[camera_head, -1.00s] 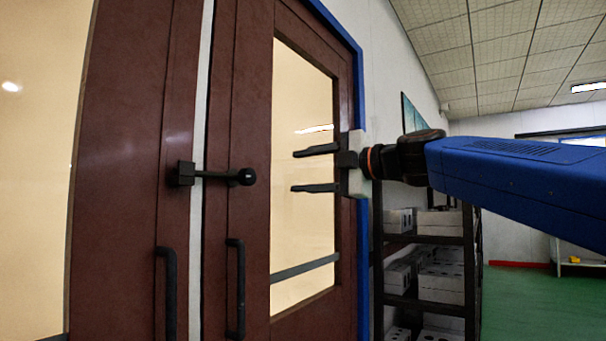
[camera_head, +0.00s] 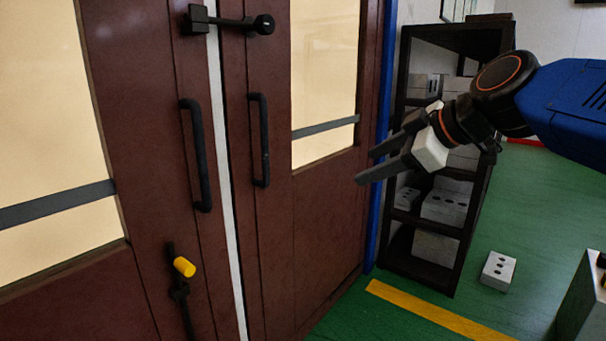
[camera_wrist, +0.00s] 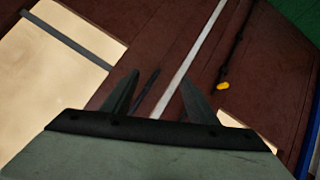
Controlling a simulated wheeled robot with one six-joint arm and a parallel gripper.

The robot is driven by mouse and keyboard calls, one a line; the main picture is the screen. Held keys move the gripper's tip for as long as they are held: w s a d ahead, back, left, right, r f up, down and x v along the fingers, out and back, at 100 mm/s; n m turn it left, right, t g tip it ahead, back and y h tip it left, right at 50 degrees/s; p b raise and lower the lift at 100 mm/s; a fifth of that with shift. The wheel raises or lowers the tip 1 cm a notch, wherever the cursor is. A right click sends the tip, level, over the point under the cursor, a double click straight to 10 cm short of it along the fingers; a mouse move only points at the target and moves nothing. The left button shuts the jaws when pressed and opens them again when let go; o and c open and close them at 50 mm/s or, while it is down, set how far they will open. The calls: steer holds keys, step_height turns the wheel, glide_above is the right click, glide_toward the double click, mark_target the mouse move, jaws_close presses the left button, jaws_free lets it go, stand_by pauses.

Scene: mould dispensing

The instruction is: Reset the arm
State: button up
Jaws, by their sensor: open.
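My gripper (camera_head: 366,166) is open and empty in the head view. It hangs at the right, in front of the right door's edge and the dark shelf, with its fingers pointing left and slightly down. My blue arm reaches in from the right edge. In the wrist view my gripper (camera_wrist: 160,90) shows two dark, spread fingers with nothing between them, and the doors lie beyond.
Brown double doors (camera_head: 325,215) stand closed, with a black latch bar (camera_head: 228,22), black handles (camera_head: 196,155) and a yellow knob (camera_head: 184,267). A dark shelf (camera_head: 458,38) holds grey blocks. One block (camera_head: 497,270) lies on the green floor near a yellow stripe (camera_head: 430,312).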

steer(key=s+d+f+m+g+h, duration=0.1)
steer(key=s+d+f+m, duration=0.3)
steer(key=f, duration=0.5)
steer(key=s+d+f+m+g+h, duration=0.1)
steer(key=s+d+f+m+h, duration=0.2)
steer(key=s+d+f+m, duration=0.2)
steer(key=s+d+f+m+g+h, duration=0.1)
steer(key=s+d+f+m+h, duration=0.2)
steer(key=s+f, duration=0.6)
step_height(320, 180, down, 6)
steer(key=d+m, duration=0.2)
steer(key=d, duration=0.1)
steer(key=shift+s+f+g, duration=0.25)
steer(key=shift+s+g, duration=0.05)
steer(key=shift+s, duration=0.1)
